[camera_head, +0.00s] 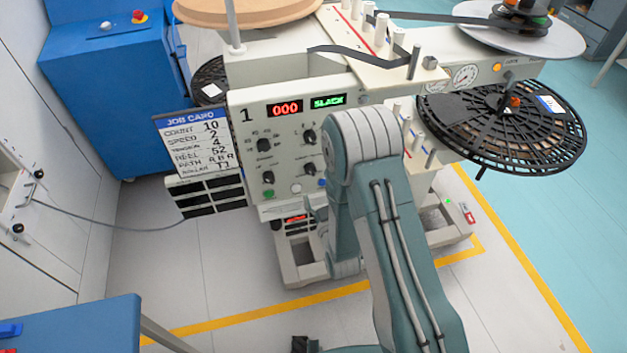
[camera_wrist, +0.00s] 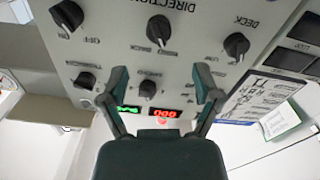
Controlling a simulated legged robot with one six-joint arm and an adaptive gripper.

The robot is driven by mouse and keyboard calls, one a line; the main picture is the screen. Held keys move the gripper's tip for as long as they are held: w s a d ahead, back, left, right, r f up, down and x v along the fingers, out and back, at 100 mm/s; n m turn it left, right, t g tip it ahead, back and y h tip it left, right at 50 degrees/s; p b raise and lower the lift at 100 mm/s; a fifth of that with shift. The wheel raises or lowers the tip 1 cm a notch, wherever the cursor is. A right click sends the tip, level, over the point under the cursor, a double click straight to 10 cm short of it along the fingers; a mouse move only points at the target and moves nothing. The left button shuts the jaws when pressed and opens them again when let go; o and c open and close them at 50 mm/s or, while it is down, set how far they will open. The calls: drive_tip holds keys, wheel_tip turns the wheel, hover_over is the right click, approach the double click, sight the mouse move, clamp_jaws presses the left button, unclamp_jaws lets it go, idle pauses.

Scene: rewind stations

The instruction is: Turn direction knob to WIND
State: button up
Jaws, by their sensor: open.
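In the wrist view, a pale control panel (camera_wrist: 190,60) carries black pointer knobs, and the picture looks roughly upside down. The lettering DIRECTION stands beside the middle knob (camera_wrist: 158,28), whose small position labels are too blurred to read. My gripper (camera_wrist: 160,84) is open and empty, with one finger on each side of a smaller knob (camera_wrist: 147,89) in the picture; contact cannot be told. The direction knob shows beyond the fingertips. In the head view, the same panel (camera_head: 285,160) shows several knobs, and my arm hides its right part and my gripper.
Another knob (camera_wrist: 236,45) is near the lettering DECK. The red display (camera_head: 285,109) reads 000 and the green display (camera_head: 328,101) reads SLACK. A job card (camera_head: 190,145) hangs left of the panel. A black reel (camera_head: 500,125) juts out at the right.

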drive_tip(key=shift+v, duration=1.75)
drive_tip(key=w+d+r+m+g+h, duration=0.1)
drive_tip(key=d+r+m+g+h, duration=0.15)
drive_tip(key=r, duration=0.65)
drive_tip(key=d+r+m+g+h, duration=0.1)
drive_tip(key=d+r+g, duration=0.25)
drive_tip(key=r, duration=0.45)
drive_tip(key=s+d+r+g, duration=0.2)
drive_tip(key=s+r, duration=0.1)
drive_tip(key=s, duration=0.4)
drive_tip(key=s+d+r+m+g+h, duration=0.1)
drive_tip(key=s+d+r+g, duration=0.1)
drive_tip(key=s, duration=0.6)
drive_tip(key=s+d+r+m+g, duration=0.1)
drive_tip(key=s+d+r, duration=0.2)
drive_tip(key=s+r, duration=0.3)
drive_tip(key=shift+s+d+g, duration=0.3)
drive_tip(key=shift+s+g, duration=0.1)
drive_tip(key=shift+s, duration=0.75)
